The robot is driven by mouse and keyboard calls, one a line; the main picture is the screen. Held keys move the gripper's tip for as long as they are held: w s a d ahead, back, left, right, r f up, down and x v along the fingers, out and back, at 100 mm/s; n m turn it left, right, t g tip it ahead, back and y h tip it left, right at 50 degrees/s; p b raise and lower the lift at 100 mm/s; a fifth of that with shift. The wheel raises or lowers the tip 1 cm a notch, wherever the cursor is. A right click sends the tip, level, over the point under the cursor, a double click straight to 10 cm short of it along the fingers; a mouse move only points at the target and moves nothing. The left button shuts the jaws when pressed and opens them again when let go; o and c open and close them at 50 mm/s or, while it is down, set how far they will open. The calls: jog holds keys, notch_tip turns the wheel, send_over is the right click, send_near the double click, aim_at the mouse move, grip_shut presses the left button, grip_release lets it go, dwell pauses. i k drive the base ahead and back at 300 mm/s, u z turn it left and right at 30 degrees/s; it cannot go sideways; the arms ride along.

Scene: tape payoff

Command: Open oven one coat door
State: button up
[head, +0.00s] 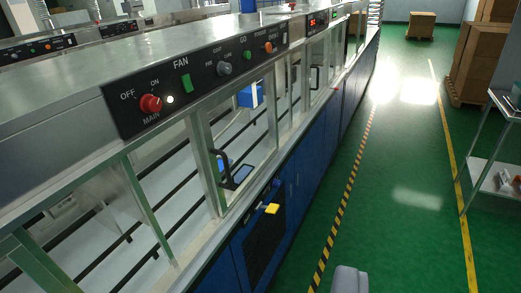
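A long metal machine with a glazed side runs from the lower left to the upper middle. A framed glass door (245,160) with a black bar handle (222,168) is in its side and looks closed. A second black handle (315,78) shows on a glazed panel farther along. A grey block (350,280) at the bottom edge may be part of my gripper. Its fingers are not visible, and nothing is near the handles.
A black control panel (200,78) marked FAN and MAIN has a red knob (151,103). Below are blue cabinets (305,180) and a small yellow piece (272,208). The green aisle (390,180) is clear. A metal cart (480,165) and boxes (480,55) stand right.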

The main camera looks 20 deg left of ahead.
aim_at(203, 119)
jog(key=z, duration=0.05)
jog(key=i, duration=0.9)
jog(key=z, duration=0.1)
